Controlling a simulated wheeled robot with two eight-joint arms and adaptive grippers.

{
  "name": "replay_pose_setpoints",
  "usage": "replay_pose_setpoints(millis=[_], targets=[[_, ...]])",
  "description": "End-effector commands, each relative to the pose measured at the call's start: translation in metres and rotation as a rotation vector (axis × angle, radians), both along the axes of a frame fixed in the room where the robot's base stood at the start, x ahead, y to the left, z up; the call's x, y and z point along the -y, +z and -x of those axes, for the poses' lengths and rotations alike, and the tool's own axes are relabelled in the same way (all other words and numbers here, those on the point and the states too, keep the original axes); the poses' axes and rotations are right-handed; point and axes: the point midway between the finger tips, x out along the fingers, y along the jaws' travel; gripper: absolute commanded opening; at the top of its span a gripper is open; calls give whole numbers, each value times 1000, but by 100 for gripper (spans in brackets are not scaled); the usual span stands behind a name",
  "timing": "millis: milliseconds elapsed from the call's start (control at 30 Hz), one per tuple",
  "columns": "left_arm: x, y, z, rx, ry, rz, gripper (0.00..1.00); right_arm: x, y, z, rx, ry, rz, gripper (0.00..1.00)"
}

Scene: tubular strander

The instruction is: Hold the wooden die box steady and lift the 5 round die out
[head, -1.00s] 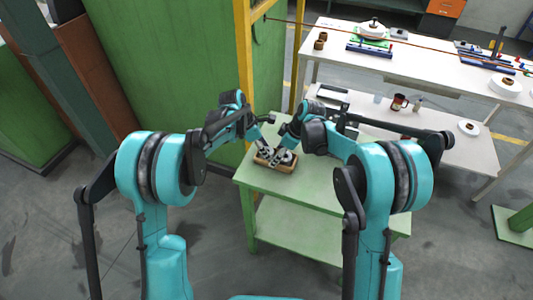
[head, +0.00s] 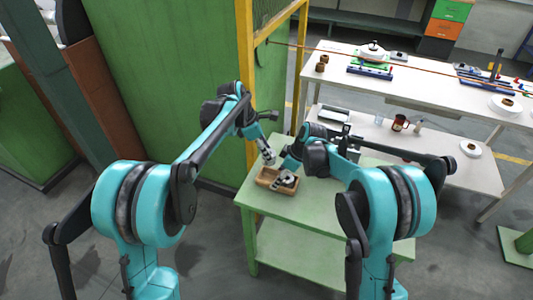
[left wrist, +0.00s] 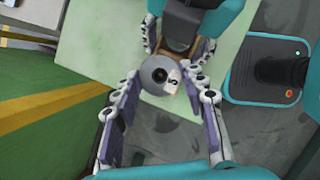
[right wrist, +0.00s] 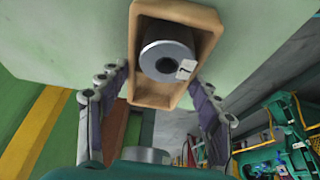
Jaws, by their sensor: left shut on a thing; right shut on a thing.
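The wooden die box (head: 264,182) sits on the green table. My right gripper (head: 279,183) is shut on the box, with its fingers along both sides in the right wrist view. My left gripper (head: 269,160) is above the box's left end and shut on the 5 round die (left wrist: 155,74), a grey disc with a dark centre hole and a white label reading 5. In the right wrist view the box (right wrist: 154,98) has an empty end. My right arm partly hides the box in the left wrist view.
The green table (head: 310,207) is bare in front of the box. A yellow post (head: 246,80) and green panel stand close behind my left arm. White tables (head: 440,90) with parts, cups and a plate stand at the back right.

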Motion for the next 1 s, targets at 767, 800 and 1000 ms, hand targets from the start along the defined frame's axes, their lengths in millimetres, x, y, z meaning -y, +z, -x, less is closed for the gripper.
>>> replay_pose_setpoints(millis=[767,800,1000], targets=[[0,0,0,0,0,1,0,14,34,4,1,-3,0,88],[0,0,0,0,0,1,0,17,42,5,1,-3,0,88],[0,0,0,0,0,1,0,32,80,10,1,-3,1,88]])
